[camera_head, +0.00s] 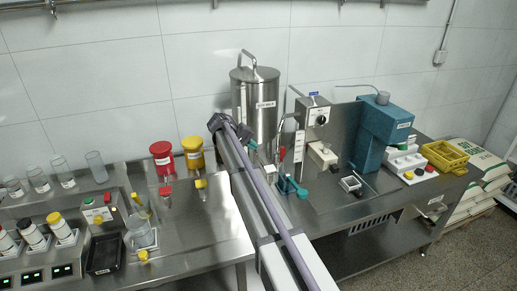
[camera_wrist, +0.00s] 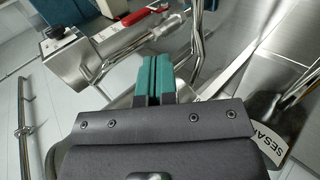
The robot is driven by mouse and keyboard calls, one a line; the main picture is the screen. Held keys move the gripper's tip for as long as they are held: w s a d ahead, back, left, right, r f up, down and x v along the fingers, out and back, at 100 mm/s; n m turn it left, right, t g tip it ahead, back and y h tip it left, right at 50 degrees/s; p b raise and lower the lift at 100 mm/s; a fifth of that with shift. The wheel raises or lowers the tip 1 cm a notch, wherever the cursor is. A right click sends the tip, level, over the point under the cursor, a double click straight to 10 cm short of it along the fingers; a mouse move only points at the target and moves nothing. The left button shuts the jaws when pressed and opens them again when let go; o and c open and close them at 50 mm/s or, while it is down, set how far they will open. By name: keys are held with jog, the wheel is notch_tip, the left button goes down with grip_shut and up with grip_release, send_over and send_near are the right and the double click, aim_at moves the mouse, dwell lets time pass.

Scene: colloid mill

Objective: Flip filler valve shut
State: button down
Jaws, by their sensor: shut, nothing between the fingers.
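The filler valve's red lever handle (camera_wrist: 146,15) shows at the top of the wrist view, lying roughly along a steel pipe (camera_wrist: 125,50). In the head view, a small upright red handle (camera_head: 282,154) stands near the steel tank, probably the same lever. My gripper (camera_wrist: 153,62) has teal fingers pressed together with nothing between them. The fingertips point toward the lever and appear apart from it, just below it in the picture. In the head view, my gripper is mostly hidden by my arm, and a small teal bit (camera_head: 252,143) shows beside the tank.
A lidded steel tank (camera_head: 256,105) stands behind my arm; its label shows in the wrist view (camera_wrist: 275,145). A bent steel tube (camera_wrist: 195,50) is close right of the fingers. A teal machine (camera_head: 380,130) stands right; red and yellow containers (camera_head: 163,157) stand left.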

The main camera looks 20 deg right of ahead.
aim_at(283, 152)
jog(key=d+f+b, duration=0.4)
jog(key=d+f, duration=0.1)
jog(key=d, duration=0.4)
jog(key=shift+d, duration=0.35)
jog(key=shift+s+d, duration=0.1)
